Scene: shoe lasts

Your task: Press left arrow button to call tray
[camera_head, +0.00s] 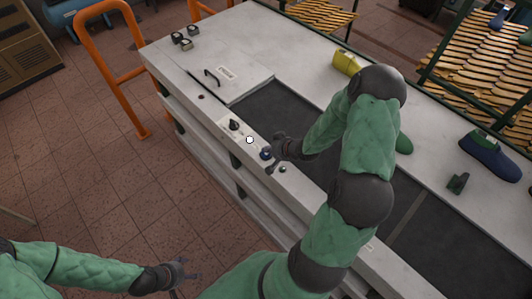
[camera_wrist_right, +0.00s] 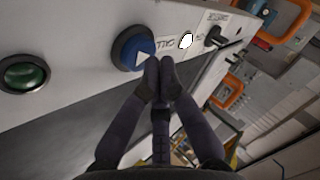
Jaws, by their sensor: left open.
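A blue round button (camera_head: 266,153) with a dark rim sits on the panel along the table's near edge. In the right wrist view the blue button (camera_wrist_right: 133,50) shows a white arrow mark. My right gripper (camera_head: 272,162) is beside it. In the right wrist view its fingertips (camera_wrist_right: 160,64) are together and empty, overlapping the button's lower right edge; I cannot tell whether they touch it. My left gripper (camera_head: 190,273) is open and empty, low and away from the table. A dark conveyor strip (camera_head: 272,108) runs along the table; no tray is clearly visible.
A white round spot (camera_head: 249,140), a black knob (camera_head: 234,125) and a green button (camera_wrist_right: 24,74) share the panel. A yellow shoe last (camera_head: 346,62), a blue-green last (camera_head: 492,157) and a small dark green part (camera_head: 458,183) stand on the table. Orange rails (camera_head: 92,58) flank the left.

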